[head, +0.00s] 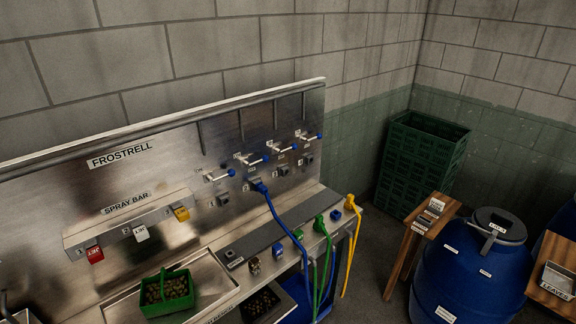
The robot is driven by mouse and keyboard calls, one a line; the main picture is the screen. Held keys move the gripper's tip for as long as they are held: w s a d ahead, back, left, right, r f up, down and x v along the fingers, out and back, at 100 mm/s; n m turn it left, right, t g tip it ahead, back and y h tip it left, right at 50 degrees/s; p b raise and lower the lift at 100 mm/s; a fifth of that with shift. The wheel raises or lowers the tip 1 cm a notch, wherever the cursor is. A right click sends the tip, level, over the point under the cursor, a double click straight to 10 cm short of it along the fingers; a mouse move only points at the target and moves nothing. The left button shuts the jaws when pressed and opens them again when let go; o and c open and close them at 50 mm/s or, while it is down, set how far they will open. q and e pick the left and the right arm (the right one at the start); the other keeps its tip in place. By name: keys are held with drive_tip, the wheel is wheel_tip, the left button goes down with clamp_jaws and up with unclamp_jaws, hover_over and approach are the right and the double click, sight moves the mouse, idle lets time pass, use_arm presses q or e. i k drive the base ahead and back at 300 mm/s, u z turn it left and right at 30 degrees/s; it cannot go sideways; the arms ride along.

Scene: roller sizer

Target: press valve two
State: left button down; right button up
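The spray bar (120,222) is a steel box on the back panel, labelled SPRAY BAR. Along its front hang a red tag-like piece (95,254), a white one (141,233) and a yellow one (181,213), each beside a small number label. The labels are too small to read surely, so I cannot confirm which is valve two. Neither of my grippers shows clearly in the head view.
A green basket (167,291) of small round items stands on the steel counter below the spray bar. A blue hose (283,222) and green and yellow hoses (352,245) hang at right. Green crates (420,165), a wooden stand (412,246) and a blue drum (465,275) stand farther right.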

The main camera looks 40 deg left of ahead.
sight(265, 158)
drive_tip(key=u, duration=0.15)
drive_tip(key=i, duration=0.7)
drive_tip(key=u, duration=0.95)
drive_tip(key=i, duration=0.6)
drive_tip(key=u, duration=0.6)
